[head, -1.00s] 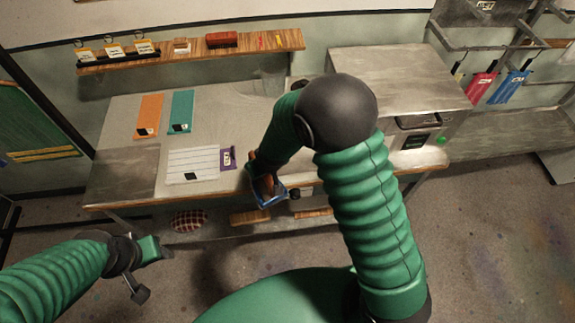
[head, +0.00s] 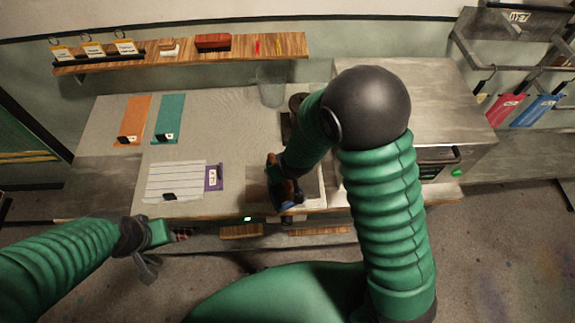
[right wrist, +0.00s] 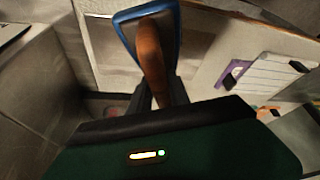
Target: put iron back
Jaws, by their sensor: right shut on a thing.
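My right gripper (head: 283,180) is shut on the brown handle of a blue-bodied thing (head: 290,204), which looks like the iron. It hangs over the front part of the workbench, and my arm hides part of it. In the right wrist view the brown handle stands between the fingers, with the blue body (right wrist: 127,17) beyond. A pale-edged panel (head: 317,198) shows on the bench beside it. I cannot tell whether the iron touches anything. My left gripper (head: 160,233) is at the bench's front left edge, away from the iron; its fingers are too unclear to read.
The bench (head: 225,125) bears an orange strip (head: 134,115), a teal strip (head: 170,112), a striped sheet (head: 175,180) and a purple tag (head: 213,177). A clear container (head: 270,85) stands behind. A grey metal box (head: 425,95) is at right. A wooden shelf (head: 190,60) runs above.

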